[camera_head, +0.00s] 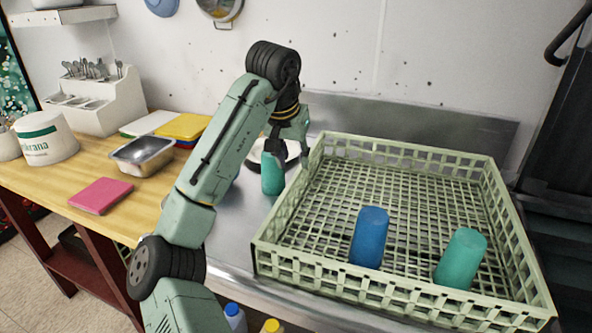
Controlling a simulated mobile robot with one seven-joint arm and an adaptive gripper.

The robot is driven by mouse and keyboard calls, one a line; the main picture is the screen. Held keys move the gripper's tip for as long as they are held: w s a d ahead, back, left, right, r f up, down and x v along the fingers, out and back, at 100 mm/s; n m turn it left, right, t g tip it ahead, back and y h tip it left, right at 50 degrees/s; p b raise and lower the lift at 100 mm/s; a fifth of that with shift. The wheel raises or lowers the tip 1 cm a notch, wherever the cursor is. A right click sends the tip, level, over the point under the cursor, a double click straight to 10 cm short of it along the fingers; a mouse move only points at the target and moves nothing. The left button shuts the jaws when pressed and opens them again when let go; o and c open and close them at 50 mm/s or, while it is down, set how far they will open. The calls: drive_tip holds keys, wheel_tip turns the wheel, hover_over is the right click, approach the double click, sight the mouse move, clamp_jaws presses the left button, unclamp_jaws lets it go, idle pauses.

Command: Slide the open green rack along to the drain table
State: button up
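The open green rack (284,213) is a pale green lattice crate on the steel surface at the right. A blue cup (369,238) and a teal cup (461,258) stand inside it near its front wall. My gripper (289,156) points down just left of the rack's back left corner. Its dark fingertips look apart, with a pale dish visible between them. One fingertip overlaps the top of another teal cup (272,178) outside the rack; I cannot tell whether they touch. The steel surface (236,220) shows left of the rack; no separate drain table is clearly distinguishable.
A pale round dish (255,155) lies behind the outside cup. The wooden table (70,180) at left holds a metal pan (142,156), a pink block (101,195) and a white tub (46,139). A steel backsplash (420,120) runs behind the rack. Bottles (235,317) stand below the front edge.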

drive_tip(key=shift+v, duration=1.25)
